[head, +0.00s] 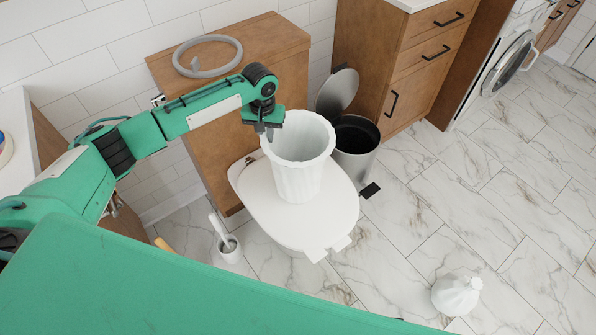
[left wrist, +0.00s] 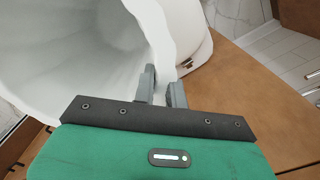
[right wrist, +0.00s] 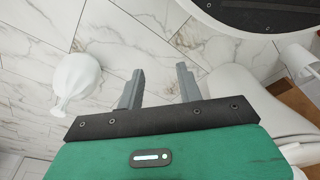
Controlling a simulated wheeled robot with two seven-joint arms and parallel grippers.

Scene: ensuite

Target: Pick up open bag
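The open bag (head: 299,165) is white, ribbed and wide-mouthed. It stands upright over the closed white toilet lid (head: 328,222); I cannot tell whether its base touches the lid. My left gripper (head: 266,130) is at the bag's left rim. In the left wrist view the fingers (left wrist: 164,88) stand close together, one on each side of the bag's white wall (left wrist: 160,40), with little gap. My right gripper (right wrist: 158,88) is open and empty above the floor; it is not seen in the head view. The green panel in the head view's foreground hides part of the floor.
A steel trash can (head: 357,148) with a raised lid (head: 337,92) stands behind the bag. A wooden cabinet (head: 240,60) bears a grey ring (head: 208,57). A toilet brush (head: 228,246) stands left of the toilet. A tied white bag (head: 457,294) lies on open floor at right.

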